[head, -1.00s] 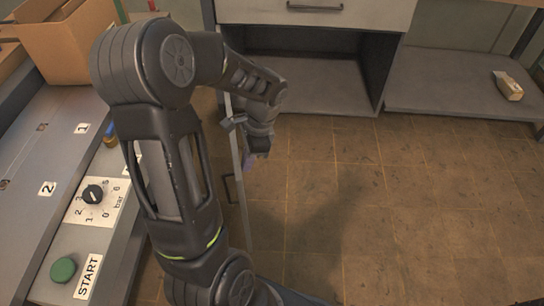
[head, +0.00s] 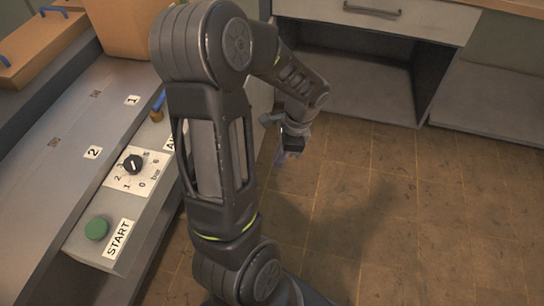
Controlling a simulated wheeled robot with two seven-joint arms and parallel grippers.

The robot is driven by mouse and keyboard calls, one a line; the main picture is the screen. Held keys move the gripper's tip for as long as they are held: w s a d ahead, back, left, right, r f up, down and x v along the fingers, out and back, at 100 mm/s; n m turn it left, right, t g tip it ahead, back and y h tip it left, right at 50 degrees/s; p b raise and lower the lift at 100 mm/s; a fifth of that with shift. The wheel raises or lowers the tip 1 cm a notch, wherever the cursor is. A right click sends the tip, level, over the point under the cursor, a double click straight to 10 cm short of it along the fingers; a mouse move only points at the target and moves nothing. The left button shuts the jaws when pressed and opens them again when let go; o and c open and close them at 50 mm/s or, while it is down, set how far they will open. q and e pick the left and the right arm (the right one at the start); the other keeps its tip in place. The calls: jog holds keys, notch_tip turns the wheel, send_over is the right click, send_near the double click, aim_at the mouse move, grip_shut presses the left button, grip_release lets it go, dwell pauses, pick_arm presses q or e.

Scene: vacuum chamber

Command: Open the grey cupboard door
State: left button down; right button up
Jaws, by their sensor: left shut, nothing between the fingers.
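The grey cupboard (head: 455,22) stands at the top right with its compartment open; the dark shelf space inside shows. A pale grey panel, which looks like its door (head: 261,98), stands swung out at the left of the opening, mostly hidden behind my left arm. Its handle is hidden. My left gripper (head: 284,155) is shut and empty, above the floor just right of the panel; I cannot tell if it touches it. My right gripper is out of view.
A bench with a green START button (head: 96,228) and a black pressure knob (head: 133,163) runs along the left. A cardboard box (head: 128,28) stands at its far end. A drawer handle (head: 371,10) is above the opening. The tiled floor at right is clear.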

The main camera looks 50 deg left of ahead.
pick_arm(q)
jog(key=p+v, duration=0.2)
jog(key=v, duration=0.8)
jog(key=shift+d, duration=0.3)
jog(key=shift+s, duration=0.1)
